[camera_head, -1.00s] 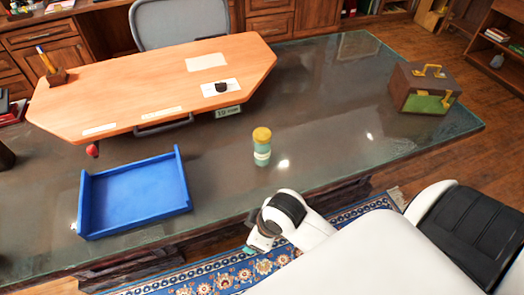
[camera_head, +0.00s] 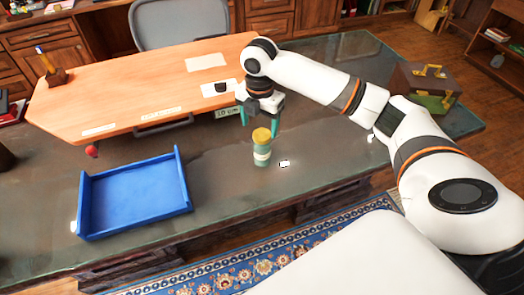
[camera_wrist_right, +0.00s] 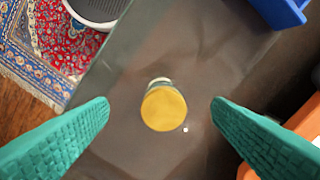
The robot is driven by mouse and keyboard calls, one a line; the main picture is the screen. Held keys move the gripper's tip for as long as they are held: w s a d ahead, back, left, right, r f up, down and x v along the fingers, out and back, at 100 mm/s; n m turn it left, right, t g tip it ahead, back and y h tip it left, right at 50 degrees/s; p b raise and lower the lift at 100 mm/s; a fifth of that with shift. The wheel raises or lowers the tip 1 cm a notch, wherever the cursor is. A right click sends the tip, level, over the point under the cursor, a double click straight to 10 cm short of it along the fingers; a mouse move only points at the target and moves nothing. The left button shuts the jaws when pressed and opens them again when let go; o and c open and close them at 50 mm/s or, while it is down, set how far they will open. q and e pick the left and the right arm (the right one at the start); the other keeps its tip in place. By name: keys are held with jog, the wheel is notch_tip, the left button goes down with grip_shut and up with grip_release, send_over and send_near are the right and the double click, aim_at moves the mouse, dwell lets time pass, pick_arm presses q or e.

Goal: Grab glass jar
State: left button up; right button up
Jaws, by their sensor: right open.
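The glass jar (camera_head: 262,152) stands upright on the dark glass-topped table, with a yellow lid and a greenish body with a pale band. My right gripper (camera_head: 259,120) is above the jar, pointing down, its teal fingers apart. In the right wrist view the jar's yellow lid (camera_wrist_right: 164,108) lies between the two open fingers (camera_wrist_right: 160,118), with clear space on both sides. Nothing is between the fingers' tips in contact with them. My left gripper does not show.
A blue tray (camera_head: 135,235) stands on the table left of the jar. A light wooden board (camera_head: 120,85) lies behind, with a small pen holder (camera_head: 57,77) on it.

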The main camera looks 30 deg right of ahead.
aim_at(265, 134)
jog(key=shift+w+d+r, duration=0.2)
jog(key=shift+d+r, duration=0.6)
jog(key=shift+r, duration=0.05)
jog(key=shift+d+n, duration=0.2)
jog(key=shift+n, duration=0.1)
notch_tip(265, 134, down, 6)
jog(key=shift+w+r+p, duration=0.1)
jog(key=shift+w+p, duration=0.05)
jog(key=shift+p, duration=0.2)
jog(key=f, duration=0.3)
jog(key=f+p, duration=0.1)
jog(key=f, duration=0.1)
jog(key=shift+w+a+f, duration=0.2)
jog(key=shift+w+f, duration=0.05)
jog(key=shift+f, duration=0.1)
jog(key=shift+c, duration=0.2)
jog(key=shift+r, duration=0.1)
jog(key=c, duration=1.1)
